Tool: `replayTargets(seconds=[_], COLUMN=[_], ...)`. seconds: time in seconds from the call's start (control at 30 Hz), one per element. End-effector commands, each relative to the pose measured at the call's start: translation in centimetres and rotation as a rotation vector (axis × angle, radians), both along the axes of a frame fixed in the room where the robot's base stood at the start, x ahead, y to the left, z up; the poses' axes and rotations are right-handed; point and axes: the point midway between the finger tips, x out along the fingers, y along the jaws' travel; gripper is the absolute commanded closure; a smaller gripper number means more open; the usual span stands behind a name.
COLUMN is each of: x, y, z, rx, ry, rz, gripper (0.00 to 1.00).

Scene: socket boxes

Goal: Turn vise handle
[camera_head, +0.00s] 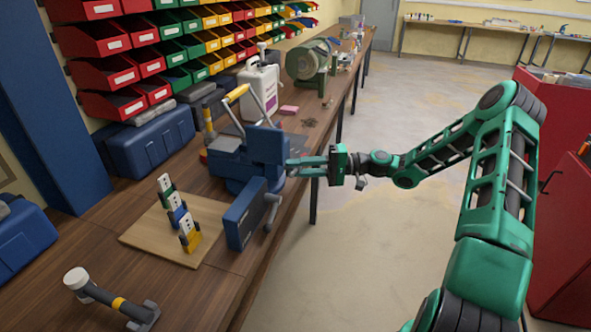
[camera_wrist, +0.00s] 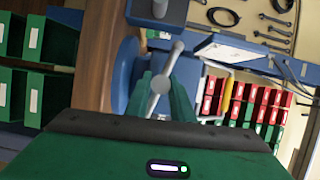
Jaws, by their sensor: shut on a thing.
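The blue vise (camera_head: 235,168) stands at the edge of the wooden bench in the head view. My gripper (camera_head: 293,167) reaches it from the right, its green fingers pointing left at the vise's near side. In the wrist view, the grey vise handle (camera_wrist: 175,56) is a thin slanted bar with a round hub facing me. My gripper (camera_wrist: 162,92) has one green finger on each side of it and is shut on the handle. The fingers hide part of the bar. In the head view the held part is mostly hidden by the fingers.
A blue box-like part with a grey lever (camera_head: 271,212) stands just in front of the vise. A white jug (camera_head: 258,88) stands behind. The floor (camera_head: 390,240) beside the bench is clear.

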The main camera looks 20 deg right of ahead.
Motion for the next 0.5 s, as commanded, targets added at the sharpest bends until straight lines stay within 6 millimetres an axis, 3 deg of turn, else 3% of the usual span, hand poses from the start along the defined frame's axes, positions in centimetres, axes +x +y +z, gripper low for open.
replayTargets(seconds=[0.5], x=[-0.09], y=[0.25], z=[-0.17], rx=[-0.247], ry=[-0.329], rz=[0.004], gripper=[1.0])
